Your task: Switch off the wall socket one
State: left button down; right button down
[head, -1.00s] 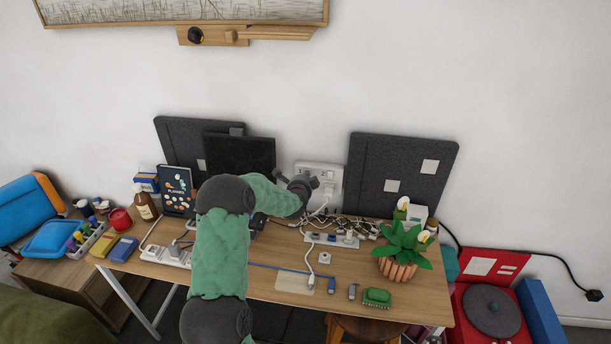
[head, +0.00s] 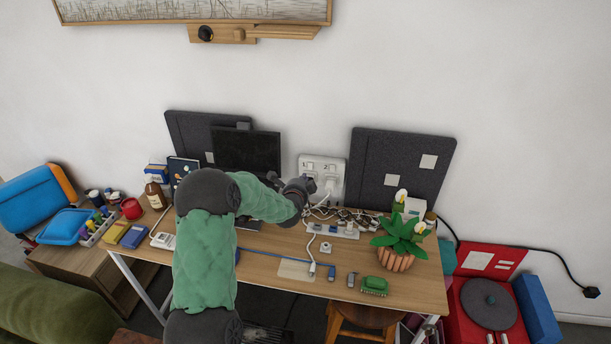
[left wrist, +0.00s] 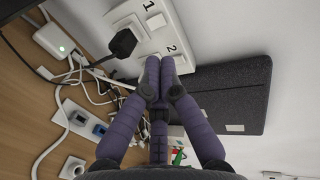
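The white double wall socket (head: 334,168) is on the wall behind the desk, with numbers 1 and 2 on its plate. The plate (left wrist: 150,42) fills the upper middle of the left wrist view. A small switch (left wrist: 156,21) lies near the 1, and a dark plug (left wrist: 123,43) is in the plate. My left gripper (head: 306,184) is just in front of the plate's lower left. In the left wrist view its purple fingertips (left wrist: 158,75) are together and empty, beside the plate near the 2. Whether they touch it is unclear. My right gripper is not visible.
Tangled cables and a power strip (head: 333,230) lie on the desk (head: 260,266) below the socket. A monitor (head: 247,151) stands left, a dark pinboard (head: 391,175) right. A potted plant (head: 400,243) stands at the desk's right.

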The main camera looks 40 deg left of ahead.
pick_arm(q)
jog(key=v, duration=0.2)
jog(key=shift+s+d+r, duration=0.1)
jog(key=shift+s+r, duration=0.15)
jog(key=shift+s, duration=0.05)
dwell(0.5)
